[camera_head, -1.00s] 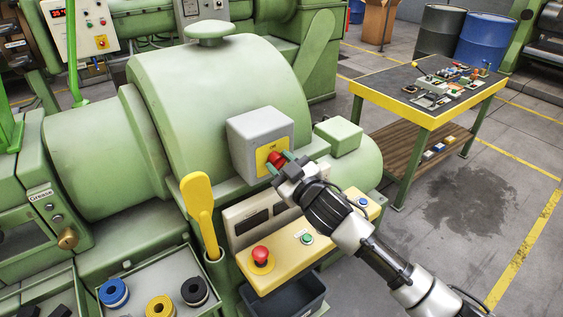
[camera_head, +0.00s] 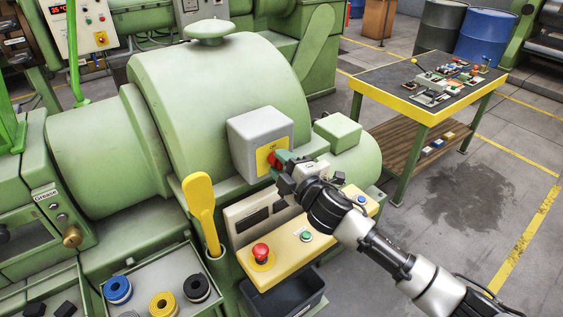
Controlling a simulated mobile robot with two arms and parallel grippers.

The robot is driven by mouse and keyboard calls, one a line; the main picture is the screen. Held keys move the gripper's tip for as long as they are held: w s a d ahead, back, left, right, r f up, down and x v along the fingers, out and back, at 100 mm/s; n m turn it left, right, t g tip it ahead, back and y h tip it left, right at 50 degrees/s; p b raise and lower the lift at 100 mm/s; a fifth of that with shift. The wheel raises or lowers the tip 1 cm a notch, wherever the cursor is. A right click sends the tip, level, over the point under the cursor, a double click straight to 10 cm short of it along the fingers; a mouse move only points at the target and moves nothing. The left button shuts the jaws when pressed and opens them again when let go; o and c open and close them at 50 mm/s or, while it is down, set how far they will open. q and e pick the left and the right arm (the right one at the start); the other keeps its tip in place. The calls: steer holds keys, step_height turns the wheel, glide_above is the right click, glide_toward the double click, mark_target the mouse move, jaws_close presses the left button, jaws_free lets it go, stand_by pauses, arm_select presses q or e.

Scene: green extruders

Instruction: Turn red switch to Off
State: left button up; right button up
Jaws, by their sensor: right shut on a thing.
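The red switch (camera_head: 273,160) sits on a yellow plate on the front of a grey box (camera_head: 255,135) fixed to the green machine. It is partly hidden by my right gripper (camera_head: 281,161), whose fingers are closed on the knob. The label above the switch is too small to read surely. The gripper looks rolled, with the fingers lying one above the other. My left gripper is not in view.
Below is a yellow panel with a red mushroom button (camera_head: 260,252), a green button (camera_head: 306,236) and a blue button (camera_head: 361,200). A yellow scoop (camera_head: 200,205) stands to the left. A workbench (camera_head: 425,115) with parts stands back right; the floor between is open.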

steer(key=shift+f+n, duration=0.15)
steer(key=shift+n, duration=0.45)
steer(key=shift+f, duration=0.1)
steer(key=o, duration=0.7)
steer(key=shift+o, duration=0.9)
steer(key=b+v, duration=0.2)
steer(key=v, duration=0.8)
steer(key=shift+s+d, duration=0.2)
steer(key=shift+s, duration=0.15)
